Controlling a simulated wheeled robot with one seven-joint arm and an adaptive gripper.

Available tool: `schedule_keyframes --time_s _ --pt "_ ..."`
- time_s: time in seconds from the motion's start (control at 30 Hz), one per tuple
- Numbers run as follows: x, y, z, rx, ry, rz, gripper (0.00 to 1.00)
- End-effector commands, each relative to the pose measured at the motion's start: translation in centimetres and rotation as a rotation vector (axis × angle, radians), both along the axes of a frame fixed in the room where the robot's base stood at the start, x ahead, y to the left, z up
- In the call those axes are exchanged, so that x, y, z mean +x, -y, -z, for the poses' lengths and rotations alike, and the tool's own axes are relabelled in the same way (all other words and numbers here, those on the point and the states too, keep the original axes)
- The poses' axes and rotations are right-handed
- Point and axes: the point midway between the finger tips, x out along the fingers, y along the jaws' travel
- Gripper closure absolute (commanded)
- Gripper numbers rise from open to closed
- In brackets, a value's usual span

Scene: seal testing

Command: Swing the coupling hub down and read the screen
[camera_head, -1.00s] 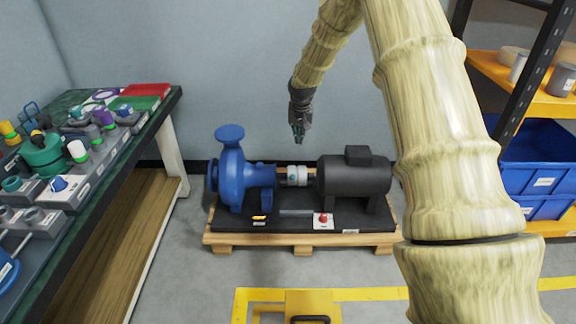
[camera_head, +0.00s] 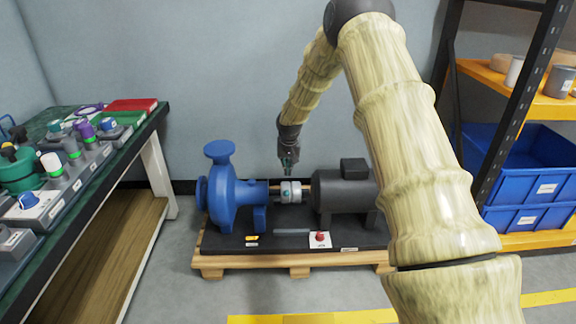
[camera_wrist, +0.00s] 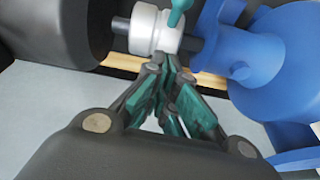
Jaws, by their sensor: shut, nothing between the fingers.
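The coupling hub (camera_head: 291,192) is a pale cylinder on the shaft between the blue pump (camera_head: 226,188) and the dark motor (camera_head: 345,190). In the wrist view the hub (camera_wrist: 146,32) shows with a teal pin (camera_wrist: 178,12) standing out of it. My gripper (camera_head: 288,168) is shut and empty, just above the hub in the head view. In the wrist view the gripper's teal fingertips (camera_wrist: 165,58) are close to the hub's edge; I cannot tell whether they touch it. No screen can be made out.
The pump set stands on a dark base on a wooden pallet (camera_head: 270,262), with a red button box (camera_head: 320,239) at its front. A workbench (camera_head: 100,165) with parts is at left. A rack with blue bins (camera_head: 530,175) is at right. Floor in front is clear.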

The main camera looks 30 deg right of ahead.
Motion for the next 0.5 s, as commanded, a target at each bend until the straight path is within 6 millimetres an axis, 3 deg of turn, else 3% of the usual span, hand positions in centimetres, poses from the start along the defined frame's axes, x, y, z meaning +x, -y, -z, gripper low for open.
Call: schedule_keyframes --time_s 0.17,0.5 --pt "0.5 0.3 2.3 -0.001 0.001 -0.001 1.0" --pt "-1.8 -1.4 3.7 0.0 0.0 -0.001 1.0"
